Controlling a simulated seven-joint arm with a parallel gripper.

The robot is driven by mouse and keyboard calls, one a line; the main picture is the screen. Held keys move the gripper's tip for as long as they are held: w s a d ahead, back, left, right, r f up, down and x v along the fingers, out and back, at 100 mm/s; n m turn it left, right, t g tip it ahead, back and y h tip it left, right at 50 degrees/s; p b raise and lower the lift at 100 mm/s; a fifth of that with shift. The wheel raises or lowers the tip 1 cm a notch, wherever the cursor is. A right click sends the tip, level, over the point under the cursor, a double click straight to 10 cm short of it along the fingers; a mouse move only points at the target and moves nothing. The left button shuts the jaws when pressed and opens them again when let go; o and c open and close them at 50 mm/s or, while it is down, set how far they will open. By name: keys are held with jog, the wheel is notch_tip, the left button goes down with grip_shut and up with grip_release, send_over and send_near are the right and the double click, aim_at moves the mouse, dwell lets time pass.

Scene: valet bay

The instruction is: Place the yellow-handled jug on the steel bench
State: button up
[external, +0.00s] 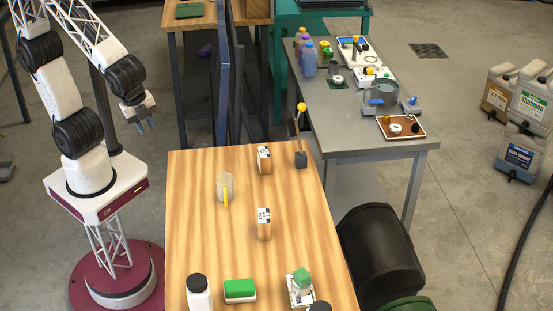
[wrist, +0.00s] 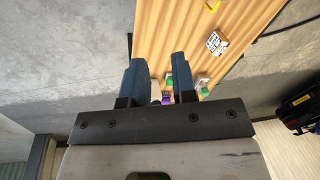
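The yellow-handled jug (external: 221,186) is a clear, see-through vessel standing on the wooden table (external: 195,250), left of its middle. Its yellow handle faces the front. A bit of yellow at the top edge of the wrist view (wrist: 211,5) may be that handle. The steel bench (external: 342,126) is grey and stands behind and right of the table. My gripper (external: 146,125) is raised, left of the table's back corner and apart from the jug. In the wrist view its two blue fingers (wrist: 158,68) are spread with nothing gripped.
Two small labelled tan blocks (external: 264,224) and a yellow-knobbed lever (external: 300,135) stand near the jug. Bottles (external: 308,58), a round clear-walled container (external: 381,95) and trays (external: 402,128) occupy much of the bench. Its left front top looks bare. A blue upright panel (external: 223,80) stands behind the table.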

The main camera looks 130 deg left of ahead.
jog(key=w+a+f+m+g+y, duration=0.1)
jog(key=w+a+f+m, duration=0.2)
jog(key=w+f, duration=0.2)
jog(key=w+a+f+m+y, duration=0.1)
jog(key=w+a+f+m, duration=0.1)
jog(key=w+f, duration=0.25)
jog(key=m+g, duration=0.1)
jog(key=m, duration=0.6)
send_near(226, 207)
jog(key=shift+s+a+y, duration=0.25)
jog(key=shift+a+y, duration=0.05)
jog(key=shift+y, duration=0.1)
jog(key=shift+x, duration=1.35)
jog(key=shift+x, duration=2.6)
jog(key=shift+s, duration=0.15)
grip_shut()
